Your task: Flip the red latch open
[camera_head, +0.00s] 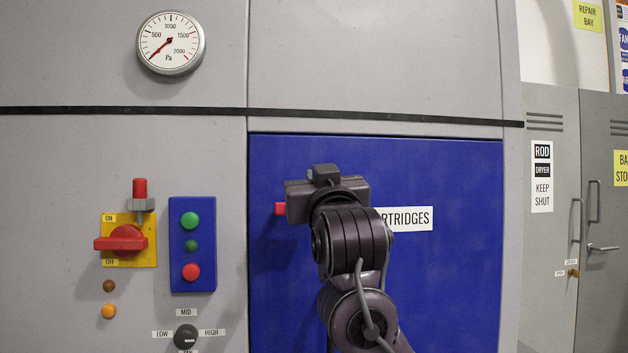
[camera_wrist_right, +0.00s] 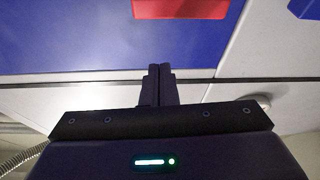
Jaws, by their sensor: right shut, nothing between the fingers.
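The red latch (camera_head: 280,208) is on the left part of the blue door labelled CARTRIDGES (camera_head: 450,280). In the head view, only its left end shows; my right gripper hides the rest. My right gripper (camera_head: 327,185) is in front of the door beside the latch, and its fingers are hidden there. The right wrist view shows the two fingers (camera_wrist_right: 160,68) shut together and empty. In that view, the red latch (camera_wrist_right: 180,9) is cut by the top edge, with a gap of blue between it and the fingertips. My left gripper is not in view.
Left of the door are a blue button box (camera_head: 192,262), a red rotary switch (camera_head: 122,242) with a red-topped grey piece (camera_head: 141,195) above it, and a dark knob (camera_head: 186,337). A gauge (camera_head: 170,43) is higher up. The door's right side is clear.

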